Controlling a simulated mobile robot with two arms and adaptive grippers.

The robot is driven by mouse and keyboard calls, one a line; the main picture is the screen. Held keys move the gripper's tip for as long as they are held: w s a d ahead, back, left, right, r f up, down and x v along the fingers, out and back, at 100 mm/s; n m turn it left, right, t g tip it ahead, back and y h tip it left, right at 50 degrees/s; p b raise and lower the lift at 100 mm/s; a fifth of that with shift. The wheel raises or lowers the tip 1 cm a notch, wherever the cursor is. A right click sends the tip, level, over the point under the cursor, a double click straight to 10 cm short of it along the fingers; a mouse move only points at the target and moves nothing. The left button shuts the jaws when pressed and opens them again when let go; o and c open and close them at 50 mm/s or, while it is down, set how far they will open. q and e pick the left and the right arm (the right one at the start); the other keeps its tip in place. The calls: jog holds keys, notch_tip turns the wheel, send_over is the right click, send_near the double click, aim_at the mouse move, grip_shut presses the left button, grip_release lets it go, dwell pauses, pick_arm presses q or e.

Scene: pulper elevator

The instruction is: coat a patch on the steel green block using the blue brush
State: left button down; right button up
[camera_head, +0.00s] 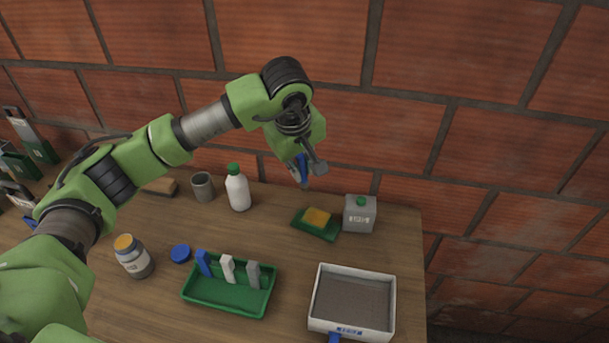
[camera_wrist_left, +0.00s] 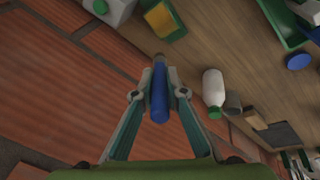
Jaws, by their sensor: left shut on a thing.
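My left gripper (camera_head: 304,168) is shut on the blue brush (camera_head: 302,170), in the air above the table's back edge, in front of the brick wall. In the left wrist view the brush's blue handle (camera_wrist_left: 160,95) sits between the two fingers of the gripper (camera_wrist_left: 160,94); its far end is grey. A low green piece with a yellow top (camera_head: 317,221) lies on the table, below and right of the gripper and apart from it; it also shows in the left wrist view (camera_wrist_left: 162,18). I cannot tell whether this is the steel green block. My right gripper is not in view.
A white bottle (camera_head: 238,190), grey cup (camera_head: 202,187) and grey canister (camera_head: 360,213) stand along the back. A green tray (camera_head: 228,303) holds blue, white and grey upright pieces. A white-rimmed tray (camera_head: 352,270), jar (camera_head: 133,257) and blue lid (camera_head: 180,253) are nearer.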

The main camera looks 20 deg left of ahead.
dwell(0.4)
pick_arm(q)
jog(key=shift+s+f+b, duration=0.35)
jog(key=shift+b, duration=0.15)
jog(key=shift+s+a, duration=0.1)
jog(key=shift+s, duration=0.2)
